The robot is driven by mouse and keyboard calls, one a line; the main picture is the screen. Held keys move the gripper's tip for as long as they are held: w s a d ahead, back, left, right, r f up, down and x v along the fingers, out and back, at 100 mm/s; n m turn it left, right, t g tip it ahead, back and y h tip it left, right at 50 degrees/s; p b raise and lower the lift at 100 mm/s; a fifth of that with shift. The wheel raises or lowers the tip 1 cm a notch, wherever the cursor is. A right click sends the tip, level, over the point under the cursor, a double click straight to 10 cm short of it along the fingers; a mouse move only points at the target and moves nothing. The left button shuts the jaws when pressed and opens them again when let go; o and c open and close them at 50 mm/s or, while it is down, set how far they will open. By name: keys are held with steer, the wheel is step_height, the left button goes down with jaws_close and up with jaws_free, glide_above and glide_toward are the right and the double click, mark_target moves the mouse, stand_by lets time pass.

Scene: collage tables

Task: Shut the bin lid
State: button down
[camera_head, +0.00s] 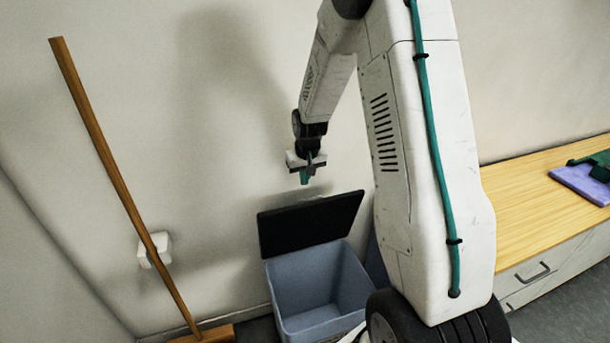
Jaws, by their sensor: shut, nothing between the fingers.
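The bin (323,323) is a blue-grey open box on the floor by the wall. Its dark lid (310,225) stands raised at the back, and the inside of the bin shows. My gripper (306,181) is shut and empty. It points down and appears just above the lid's upper edge in the picture, with a small gap between them. I cannot tell how far in front of or behind the lid it is. The bin's right side is partly hidden by my arm.
A broom (125,195) with a wooden handle leans on the wall at the left. A white wall box (154,250) sits behind it. At the right is a wooden-topped cabinet (525,205) with a purple item (582,184) and green cloth (598,164) on it.

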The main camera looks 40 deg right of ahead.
step_height(320, 180, down, 6)
steer(key=w, duration=0.1)
steer(key=shift+d, duration=0.15)
stand_by(0.4)
